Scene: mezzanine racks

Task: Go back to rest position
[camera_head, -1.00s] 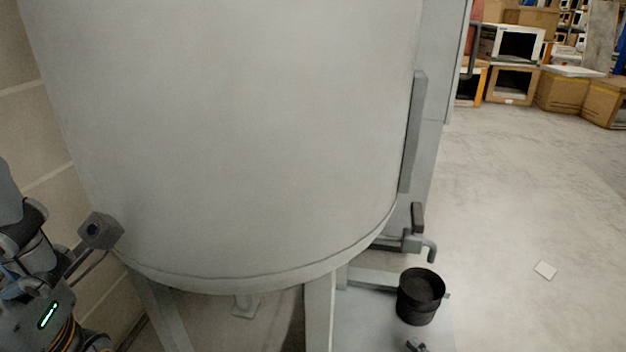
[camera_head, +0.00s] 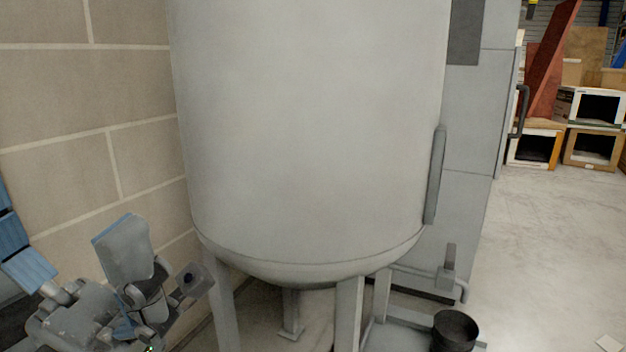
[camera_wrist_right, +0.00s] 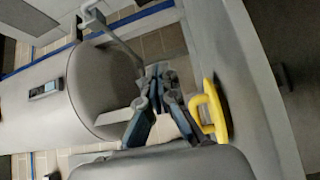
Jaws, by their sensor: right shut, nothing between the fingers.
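My right gripper (camera_wrist_right: 158,78) shows in the right wrist view, with its dark fingers together and nothing between them. A yellow handle (camera_wrist_right: 222,118) stands just right of the fingers, apart from the fingertips as far as I can tell. In the head view, part of my left arm (camera_head: 125,255) is folded at the lower left, near the wall. Its gripper fingers cannot be made out. My right gripper does not show in the head view.
A large pale grey tank (camera_head: 310,140) on legs stands close in front. Left of it is a block wall (camera_head: 80,110). A black bucket (camera_head: 455,330) is at the lower right. The floor (camera_head: 545,240) at right is mostly open. Boxes (camera_head: 595,107) stand farther back.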

